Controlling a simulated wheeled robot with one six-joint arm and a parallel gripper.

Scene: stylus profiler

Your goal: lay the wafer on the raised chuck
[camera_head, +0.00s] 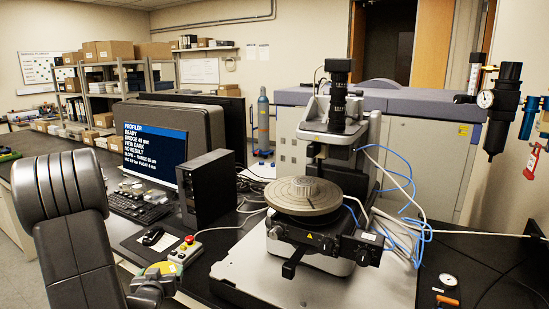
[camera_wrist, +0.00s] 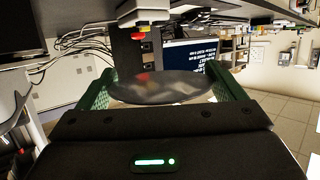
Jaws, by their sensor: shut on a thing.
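The wafer (camera_wrist: 160,90) is a thin, dark, glossy disc in the wrist view. My gripper (camera_wrist: 165,95) is shut on it, with a green finger at either side of the disc. In the head view my gripper (camera_head: 155,280) is low at the left front, beside the bench's instrument; the wafer is hard to make out there. The chuck (camera_head: 285,200) is a round, grooved, grey-brown plate on the profiler, right of and above my gripper in the picture. No wafer shows on the chuck.
The profiler's column and measuring head (camera_head: 338,110) rise behind and over the chuck. Blue tubes (camera_head: 400,200) loop at its right.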

